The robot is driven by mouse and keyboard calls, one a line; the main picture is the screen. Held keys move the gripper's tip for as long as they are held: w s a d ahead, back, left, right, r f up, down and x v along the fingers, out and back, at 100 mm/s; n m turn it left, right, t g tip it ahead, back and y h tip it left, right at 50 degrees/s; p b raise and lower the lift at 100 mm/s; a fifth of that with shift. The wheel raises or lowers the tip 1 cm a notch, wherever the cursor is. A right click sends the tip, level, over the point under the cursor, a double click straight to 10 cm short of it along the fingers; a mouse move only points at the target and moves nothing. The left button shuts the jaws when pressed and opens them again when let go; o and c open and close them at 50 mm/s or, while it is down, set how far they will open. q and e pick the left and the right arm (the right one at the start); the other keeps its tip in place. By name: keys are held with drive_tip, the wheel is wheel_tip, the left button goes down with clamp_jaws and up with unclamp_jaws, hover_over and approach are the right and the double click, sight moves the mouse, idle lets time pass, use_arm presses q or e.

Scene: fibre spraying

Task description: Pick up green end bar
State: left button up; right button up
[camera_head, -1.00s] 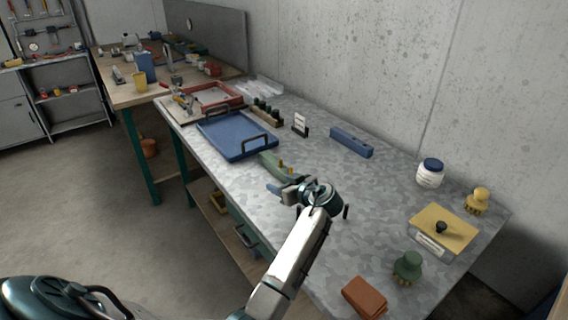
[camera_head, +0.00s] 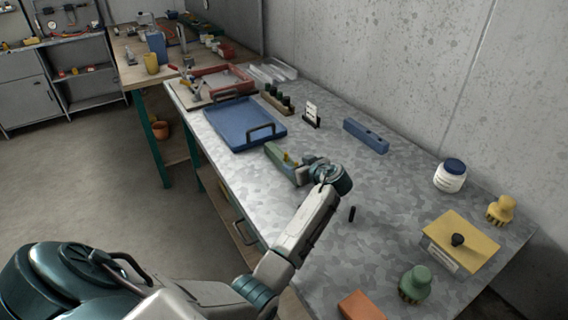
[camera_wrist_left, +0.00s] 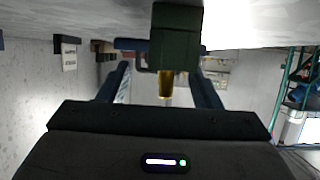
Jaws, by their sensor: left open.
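The green end bar (camera_head: 276,153) lies on the metal-topped bench in the head view, just right of the blue tray, with small brass pegs on top. My left gripper (camera_head: 294,168) is at the bar's near end, which the arm partly hides. In the left wrist view, which is upside down, the green bar (camera_wrist_left: 177,38) and a brass peg (camera_wrist_left: 166,84) show between the two spread fingers of the left gripper (camera_wrist_left: 160,85). The gripper is open; I cannot tell whether a finger touches the bar. My right gripper is not in view.
The blue tray (camera_head: 222,134) with its handle stands left of the bar. A blue bar (camera_head: 366,135), a card holder (camera_head: 312,115) and a white jar (camera_head: 450,176) stand toward the wall. A yellow-lidded box (camera_head: 474,231) and green brush (camera_head: 415,283) are at right.

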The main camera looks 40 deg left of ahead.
sight(288, 162)
use_arm(q)
drive_tip(key=x, duration=0.4)
drive_tip(key=shift+s+a+r, duration=0.15)
drive_tip(key=shift+s+a, duration=0.05)
drive_tip(key=shift+s, duration=0.15)
drive_tip(key=shift+w+a, duration=0.1)
drive_tip(key=shift+a, duration=0.1)
drive_tip(key=shift+d, duration=0.1)
drive_tip(key=c, duration=0.4)
clamp_jaws()
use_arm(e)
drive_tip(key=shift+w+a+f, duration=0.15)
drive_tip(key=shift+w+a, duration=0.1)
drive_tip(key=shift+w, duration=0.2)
use_arm(q)
drive_tip(key=shift+r+b, duration=0.15)
drive_tip(key=shift+b, duration=0.2)
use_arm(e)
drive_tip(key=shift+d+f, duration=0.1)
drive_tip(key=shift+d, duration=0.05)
